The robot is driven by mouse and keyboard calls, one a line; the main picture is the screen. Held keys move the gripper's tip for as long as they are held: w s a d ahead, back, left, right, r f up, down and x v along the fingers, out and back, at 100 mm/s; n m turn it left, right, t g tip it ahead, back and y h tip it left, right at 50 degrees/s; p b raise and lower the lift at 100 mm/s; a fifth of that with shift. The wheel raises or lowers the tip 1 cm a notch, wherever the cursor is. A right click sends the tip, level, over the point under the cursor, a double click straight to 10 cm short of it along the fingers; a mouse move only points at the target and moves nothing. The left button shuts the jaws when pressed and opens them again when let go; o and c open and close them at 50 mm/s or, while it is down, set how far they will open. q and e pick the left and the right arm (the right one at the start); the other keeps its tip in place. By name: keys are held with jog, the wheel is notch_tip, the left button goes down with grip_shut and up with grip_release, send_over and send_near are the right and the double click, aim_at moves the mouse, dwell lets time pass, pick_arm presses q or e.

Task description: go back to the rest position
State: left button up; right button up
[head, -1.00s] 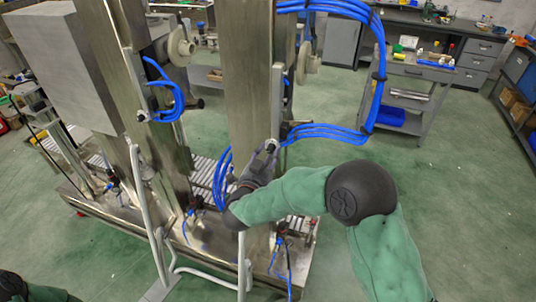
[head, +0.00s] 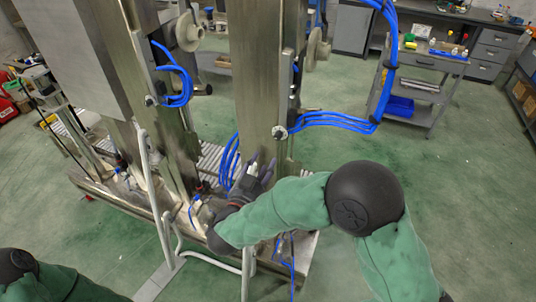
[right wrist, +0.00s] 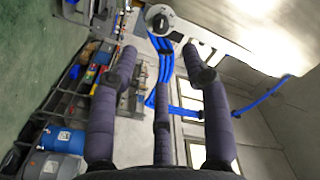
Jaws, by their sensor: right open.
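My right gripper (head: 262,168) is in front of the right steel column (head: 254,80) of the machine, below a small round knob (head: 279,132) on that column. A gap shows between the fingers and the knob. In the right wrist view the fingers of my right gripper (right wrist: 160,62) are spread apart with nothing between them. A round grey fitting with a dark centre (right wrist: 160,18) lies beyond the fingertips. My left arm shows only as a green link at the lower left of the head view; its gripper is out of the picture.
Blue hoses (head: 340,120) loop from the column to the right. A white tubular frame (head: 152,185) stands in front of the machine, close to my right forearm. A grey cart (head: 432,62) stands at the back right. The green floor (head: 470,190) at right is clear.

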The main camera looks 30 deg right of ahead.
jog(key=shift+s+a, duration=0.5)
jog(key=shift+a, duration=0.05)
jog(key=shift+f, duration=0.1)
jog(key=w+a+f+n+g+y+b, duration=0.1)
jog(key=w+a+f+n+y, duration=0.2)
jog(key=f, duration=0.6)
jog(key=a+f+n+y+b, duration=0.1)
jog(key=f+n+y, duration=0.25)
jog(key=f, duration=0.45)
jog(key=w+a+f+n+g+y, duration=0.1)
jog(key=w+a+f+n+y, duration=0.15)
jog(key=f+y, duration=0.45)
jog(key=s+a+f+n+g+y+b, duration=0.1)
jog(key=s+a+f+n+g+y, duration=0.1)
jog(key=s+f, duration=0.8)
jog(key=s+a+f+n+g+y+b, duration=0.1)
jog(key=s+a+f+g, duration=0.4)
jog(key=s+f, duration=0.6)
jog(key=s+n+g+y, duration=0.1)
jog(key=n+g, duration=0.1)
jog(key=shift+s+f+g, duration=0.15)
jog(key=shift+f+g, duration=0.15)
jog(key=shift+a, duration=0.1)
